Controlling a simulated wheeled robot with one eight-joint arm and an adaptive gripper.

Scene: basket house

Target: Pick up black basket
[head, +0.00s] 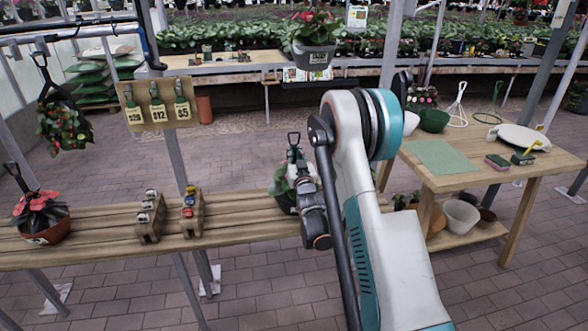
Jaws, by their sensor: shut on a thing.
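A black basket (284,205) with green leaves is at the right end of the wooden bench, mostly hidden behind my gripper and arm. Its dark hanger (293,139) rises above the leaves. My gripper (297,170) is at the hanger, just above and in front of the basket, and is shut on it. The fingertips are small and partly hidden by the wrist. I cannot tell whether the basket's base touches the bench. Another dark hanging basket (54,95) with red flowers hangs from a rail at the far left.
The wooden bench (100,255) holds a poinsettia pot (45,232) and two small wooden racks (150,217). A price-tag board (157,103) stands behind it. A hanging pot (314,56) is above. A side table (480,180) stands right. Brick floor is open in front.

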